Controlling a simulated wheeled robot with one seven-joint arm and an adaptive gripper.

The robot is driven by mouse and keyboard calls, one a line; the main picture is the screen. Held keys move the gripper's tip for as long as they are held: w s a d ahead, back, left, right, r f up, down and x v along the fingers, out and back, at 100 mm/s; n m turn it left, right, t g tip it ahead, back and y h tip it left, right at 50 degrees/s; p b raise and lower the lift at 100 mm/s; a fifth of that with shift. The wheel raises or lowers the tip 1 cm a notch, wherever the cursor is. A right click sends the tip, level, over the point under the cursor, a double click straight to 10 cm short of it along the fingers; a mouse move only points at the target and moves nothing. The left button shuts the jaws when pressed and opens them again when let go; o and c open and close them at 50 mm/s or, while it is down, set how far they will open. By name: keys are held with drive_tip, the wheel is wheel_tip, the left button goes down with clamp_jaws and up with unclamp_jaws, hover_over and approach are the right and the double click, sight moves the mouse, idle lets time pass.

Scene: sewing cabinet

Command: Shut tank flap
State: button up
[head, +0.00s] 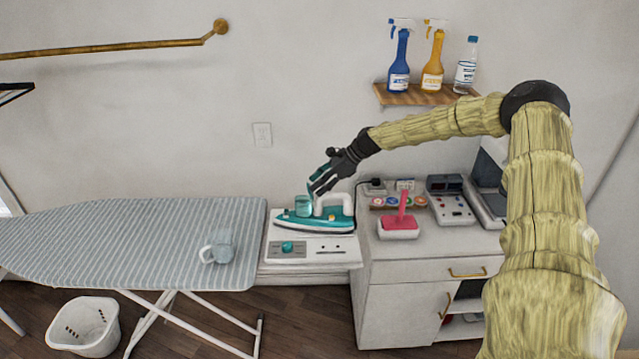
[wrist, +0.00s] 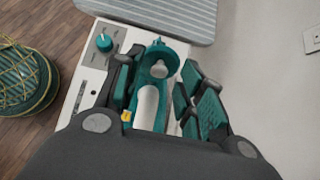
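A teal and white steam iron (head: 325,218) rests on a white base station (head: 290,250) beside the ironing board. Its round teal tank (head: 303,206) stands at the left end; in the wrist view the tank's rim (wrist: 158,48) shows with a grey knob-like part inside. A teal piece that may be the flap (head: 312,188) stands above the tank by my fingers; its exact angle is unclear. My gripper (head: 318,182) is just above the tank and handle. In the wrist view my gripper (wrist: 158,68) has its fingers apart, either side of the tank; I cannot tell whether they touch it.
The ironing board (head: 120,235) with a mug (head: 218,246) is left. A cabinet (head: 400,270) at right carries a red-handled item in a tray (head: 398,228) and devices. Spray bottles (head: 399,65) stand on a wall shelf (head: 415,96). A white basket (head: 85,325) is on the floor.

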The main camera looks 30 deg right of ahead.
drive_tip(key=shift+r, duration=0.1)
drive_tip(key=shift+c, duration=0.5)
clamp_jaws()
